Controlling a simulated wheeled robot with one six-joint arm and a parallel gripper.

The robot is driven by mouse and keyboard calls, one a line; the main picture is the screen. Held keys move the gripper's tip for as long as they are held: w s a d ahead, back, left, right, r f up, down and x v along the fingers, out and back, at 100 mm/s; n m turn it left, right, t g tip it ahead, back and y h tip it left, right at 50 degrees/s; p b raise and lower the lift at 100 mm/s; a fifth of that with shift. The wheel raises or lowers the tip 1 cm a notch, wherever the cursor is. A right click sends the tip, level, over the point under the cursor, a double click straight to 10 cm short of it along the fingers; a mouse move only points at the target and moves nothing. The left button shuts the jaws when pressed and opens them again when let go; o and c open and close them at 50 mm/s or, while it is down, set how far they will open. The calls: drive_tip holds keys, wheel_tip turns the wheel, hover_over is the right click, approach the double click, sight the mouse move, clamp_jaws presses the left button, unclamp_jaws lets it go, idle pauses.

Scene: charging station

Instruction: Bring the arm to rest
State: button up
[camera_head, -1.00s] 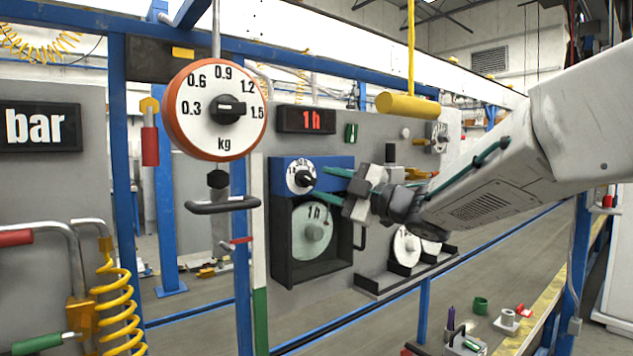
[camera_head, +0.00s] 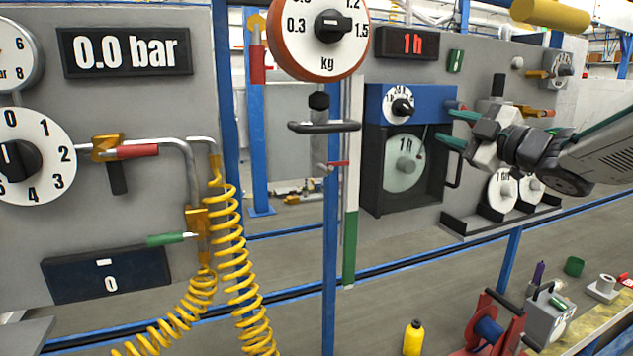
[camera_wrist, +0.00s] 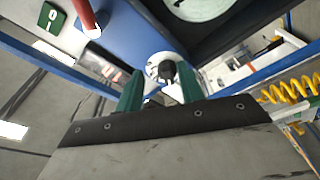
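My gripper (camera_head: 458,129) is at the right in the head view, with its green fingers pointing left toward the blue timer box (camera_head: 375,103). The fingers are apart, with nothing seen between them. In the wrist view my gripper (camera_wrist: 158,92) shows two green fingers spread on either side of the small dial's dark knob (camera_wrist: 167,70). The knob lies beyond the fingertips, and I cannot tell the exact gap. In the head view the small white dial (camera_head: 399,104) sits on the blue box. Below it is an open black compartment holding a round disc marked 1 h (camera_head: 404,163).
A 1h display (camera_head: 406,43) hangs above the blue box. A kg dial (camera_head: 331,27) and dark handle (camera_head: 324,127) stand left of it. Spare discs (camera_head: 502,192) sit on a rack below my arm. A yellow coiled hose (camera_head: 236,262) hangs at the left.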

drive_tip(key=d+f+m+h, duration=0.5)
drive_tip(key=d+m+h, duration=0.1)
drive_tip(key=d+h, duration=0.15)
drive_tip(key=s+d+f+m+g+h, duration=0.3)
drive_tip(key=s+f+m+g+h, duration=0.3)
drive_tip(key=s+f+m+g, duration=0.4)
drive_tip(key=s+a+f+g+y, duration=0.1)
drive_tip(key=s+a+f+g, duration=0.1)
drive_tip(key=s+a, duration=0.3)
drive_tip(key=s+a+f+g+y, duration=0.2)
drive_tip(key=s+a, duration=0.3)
drive_tip(key=s, duration=0.5)
drive_tip(key=s+a+f+m+g+y, duration=0.1)
drive_tip(key=s+a+f+g, duration=0.1)
drive_tip(key=s+a, duration=0.3)
drive_tip(key=s+f, duration=0.1)
drive_tip(key=s, duration=0.2)
drive_tip(key=shift+s+y, duration=0.35)
